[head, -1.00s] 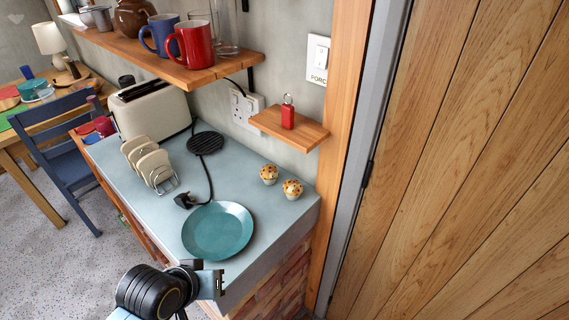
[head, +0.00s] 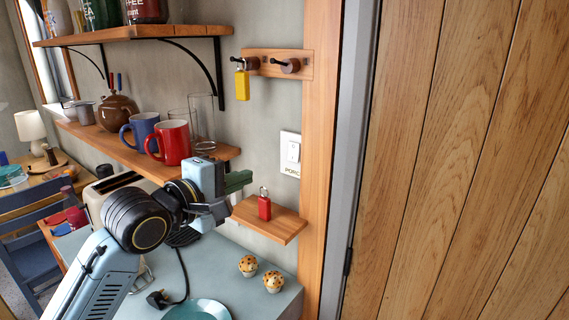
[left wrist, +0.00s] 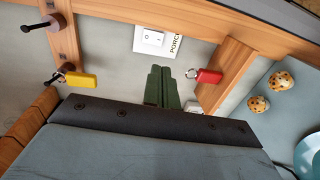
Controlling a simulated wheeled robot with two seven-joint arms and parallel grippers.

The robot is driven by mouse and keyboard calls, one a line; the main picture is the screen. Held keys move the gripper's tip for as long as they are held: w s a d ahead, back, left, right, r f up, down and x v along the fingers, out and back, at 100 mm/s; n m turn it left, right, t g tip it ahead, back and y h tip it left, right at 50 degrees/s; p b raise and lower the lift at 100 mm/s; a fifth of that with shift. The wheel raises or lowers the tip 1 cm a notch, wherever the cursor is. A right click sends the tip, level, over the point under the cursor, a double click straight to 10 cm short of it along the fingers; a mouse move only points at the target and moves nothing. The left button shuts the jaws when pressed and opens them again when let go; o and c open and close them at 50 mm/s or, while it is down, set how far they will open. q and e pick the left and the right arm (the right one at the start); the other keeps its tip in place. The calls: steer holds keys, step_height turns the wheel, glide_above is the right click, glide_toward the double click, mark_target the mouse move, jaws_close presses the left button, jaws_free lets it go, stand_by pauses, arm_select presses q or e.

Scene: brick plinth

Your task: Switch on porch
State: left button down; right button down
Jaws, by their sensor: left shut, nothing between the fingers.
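The porch switch (head: 290,152) is a white rocker on a white wall plate beside the wooden door frame, with its label partly visible below it. It also shows in the left wrist view (left wrist: 152,37), label at its right. My left gripper (head: 240,182) is shut and empty, raised in front of the wall, lower and to the left of the switch in the head view. In the left wrist view its green fingers (left wrist: 161,86) are together and point toward the switch, with a gap seen between tips and plate. My right gripper is in neither view.
A small shelf (head: 283,226) with a red key fob (head: 264,205) sits below the switch. A yellow fob (head: 242,85) hangs from a peg rail (head: 300,64) above. A mug shelf (head: 110,150) is at left; muffins (head: 273,282) lie on the counter below.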

mark_target(292, 160)
arm_select(q)
steer(key=p+x, duration=0.2)
steer(key=x, duration=1.2)
steer(key=shift+a+f, duration=0.1)
